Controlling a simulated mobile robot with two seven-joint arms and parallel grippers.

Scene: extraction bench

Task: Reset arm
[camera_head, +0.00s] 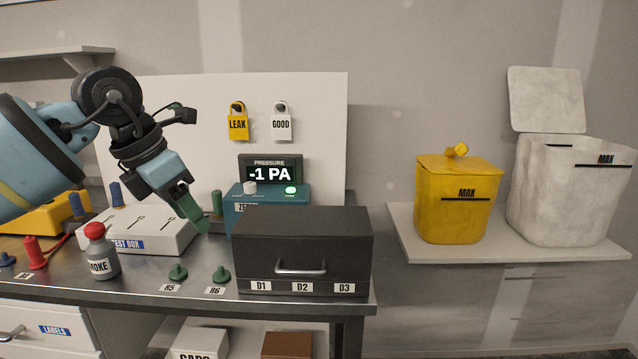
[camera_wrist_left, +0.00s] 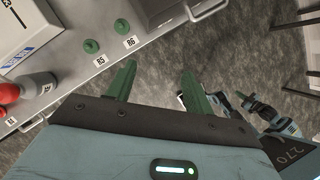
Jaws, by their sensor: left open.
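My left arm comes in from the left in the head view. My left gripper (camera_head: 194,212), with green fingers, hangs above the bench between the white test box and the pressure gauge. In the left wrist view its two green fingers (camera_wrist_left: 158,88) stand apart with nothing between them, over the bench's front edge and the floor. The gripper is open and empty. My right gripper does not show in the head view.
The bench (camera_head: 140,290) holds a test box (camera_head: 135,232), smoke bottle (camera_head: 102,258), green plugs (camera_head: 178,273) at R5 and R6, pressure gauge (camera_head: 270,205) reading -1 PA and dark drawer unit (camera_head: 300,240). A shelf (camera_head: 420,250) with yellow bin (camera_head: 455,205) and white bin (camera_head: 560,200) is right.

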